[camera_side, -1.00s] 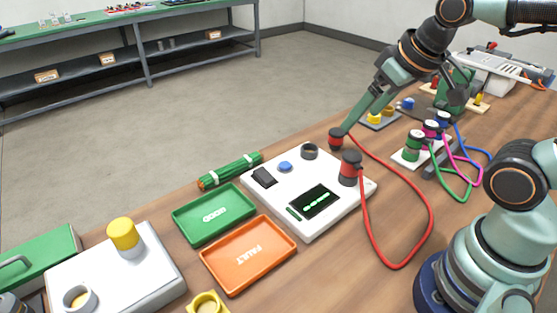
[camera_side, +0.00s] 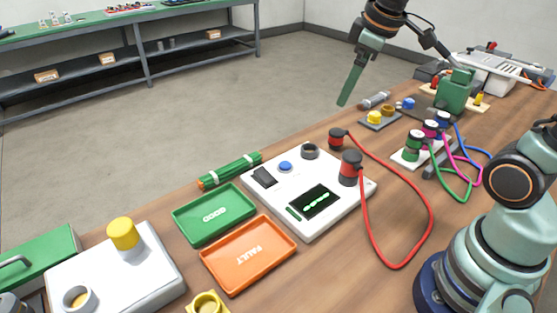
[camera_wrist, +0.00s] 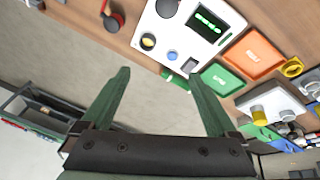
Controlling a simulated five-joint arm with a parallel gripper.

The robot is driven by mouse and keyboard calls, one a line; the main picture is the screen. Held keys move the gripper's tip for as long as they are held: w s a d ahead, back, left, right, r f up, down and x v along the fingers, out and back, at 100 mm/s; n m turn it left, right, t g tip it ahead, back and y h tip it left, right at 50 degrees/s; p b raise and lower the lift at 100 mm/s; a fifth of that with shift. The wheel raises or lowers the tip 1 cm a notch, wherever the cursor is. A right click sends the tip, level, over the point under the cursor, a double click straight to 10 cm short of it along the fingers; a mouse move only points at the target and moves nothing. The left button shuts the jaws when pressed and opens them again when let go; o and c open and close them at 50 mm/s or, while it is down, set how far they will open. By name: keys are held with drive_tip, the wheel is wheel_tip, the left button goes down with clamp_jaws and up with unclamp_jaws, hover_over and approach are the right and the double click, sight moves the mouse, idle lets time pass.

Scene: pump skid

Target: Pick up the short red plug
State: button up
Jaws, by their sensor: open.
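A short red plug with a dark top (camera_side: 336,138) sits beside the far corner of the white tester, near the table's far edge. It also shows at the top of the wrist view (camera_wrist: 113,20). A red cable runs from it to a taller red and black plug (camera_side: 351,168) standing on the tester (camera_side: 335,216). My gripper (camera_side: 343,102) is raised above the far table edge, up and slightly right of the short plug and clear of it. In the wrist view, the green fingers of my gripper (camera_wrist: 158,74) are apart with nothing between them.
A dark ring socket (camera_side: 309,151) and a blue button (camera_side: 285,166) are on the tester. A green tray (camera_side: 183,236) and an orange tray (camera_side: 213,273) lie left of it. A rack of coloured plugs (camera_side: 408,158) stands to the right. The red cable loops over the table.

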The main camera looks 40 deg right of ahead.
drive_tip(key=w+d+f+n+g, duration=0.2)
drive_tip(key=w+d+f+n, duration=0.2)
drive_tip(key=w+d+n, duration=0.35)
drive_tip(key=n+g, duration=0.2)
drive_tip(key=n, duration=0.3)
hover_over(338, 131)
drive_tip(key=f, duration=1.4)
drive_tip(key=shift+w+d+f, duration=0.15)
drive_tip(key=shift+w+f, duration=0.05)
drive_tip(key=shift+f, duration=0.2)
drive_tip(key=shift+s+f, duration=0.15)
drive_tip(key=shift+f, duration=2.8)
clamp_jaws()
